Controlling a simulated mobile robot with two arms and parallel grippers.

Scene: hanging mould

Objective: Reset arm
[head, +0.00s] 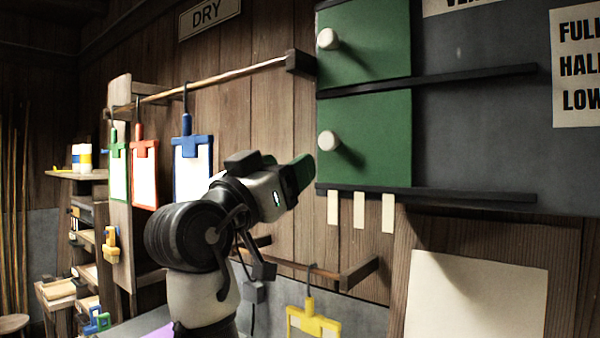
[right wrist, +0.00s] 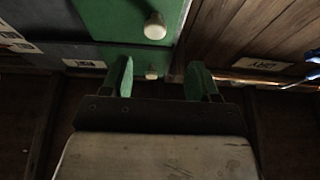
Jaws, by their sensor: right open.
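My right arm rises from the bottom of the head view, and its gripper (head: 300,172) points up and right, just left of the lower edge of the green panels. In the right wrist view the gripper (right wrist: 160,78) has its two green fingers apart with nothing held between them. An upper green panel (head: 365,40) and a lower green panel (head: 375,140) each carry a white knob. The lower knob (head: 328,141) is near the fingertips in the head view, and I see no contact. My left gripper is not in view.
Green, red and blue clipboards (head: 192,168) hang from a wooden rod (head: 215,78) at left. Dark rails (head: 430,195) run along the grey board. Below, a yellow clip (head: 313,320) hangs from a lower rod. Shelves (head: 75,175) stand at far left.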

